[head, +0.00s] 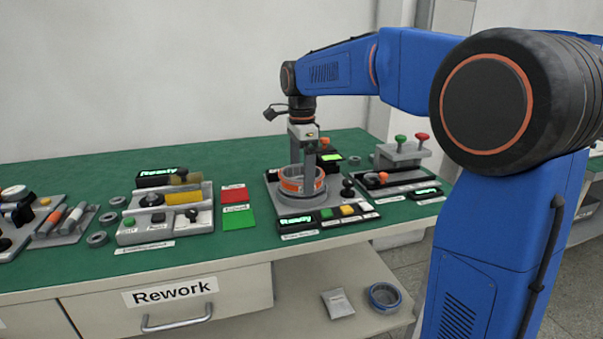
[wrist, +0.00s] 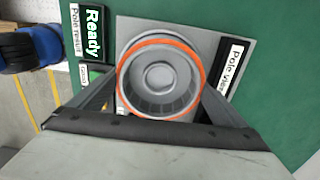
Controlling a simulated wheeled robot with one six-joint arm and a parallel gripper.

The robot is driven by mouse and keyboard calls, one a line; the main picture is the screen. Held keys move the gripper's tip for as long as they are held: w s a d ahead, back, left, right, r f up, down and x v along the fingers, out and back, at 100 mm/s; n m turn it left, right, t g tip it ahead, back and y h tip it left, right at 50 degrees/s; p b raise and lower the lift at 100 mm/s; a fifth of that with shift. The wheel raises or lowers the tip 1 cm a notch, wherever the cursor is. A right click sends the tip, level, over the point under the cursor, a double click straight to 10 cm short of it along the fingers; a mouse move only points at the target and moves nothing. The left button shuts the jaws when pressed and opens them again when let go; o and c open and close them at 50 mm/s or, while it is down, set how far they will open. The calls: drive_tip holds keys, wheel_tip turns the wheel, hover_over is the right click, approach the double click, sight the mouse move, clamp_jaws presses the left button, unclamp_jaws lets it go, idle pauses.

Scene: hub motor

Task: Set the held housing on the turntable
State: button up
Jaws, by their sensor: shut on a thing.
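The housing (head: 290,185) is a grey ring with an orange band, upright, in the head view. My gripper (head: 303,170) points straight down and is shut on its wall. In the wrist view, the housing (wrist: 197,66) shows as a round orange rim between the fingers, with a grey stepped disc visible inside it. The turntable (head: 302,201) is a grey round base directly below the housing, on the grey pole station plate. The housing hides most of it. I cannot tell whether the housing touches it or hangs slightly above.
The station's panel (head: 296,220) reads "Ready", with several buttons and a black knob (head: 347,187) nearby. Red (head: 233,193) and green (head: 238,216) mats lie to the left. A fixture with green and red knobs (head: 400,152) stands to the right. A lower shelf holds a blue-rimmed ring (head: 384,297).

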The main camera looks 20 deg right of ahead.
drive_tip(key=shift+f, duration=0.35)
idle(0.5)
idle(0.3)
drive_tip(key=o, duration=1.1)
drive_tip(key=shift+r, duration=3.5)
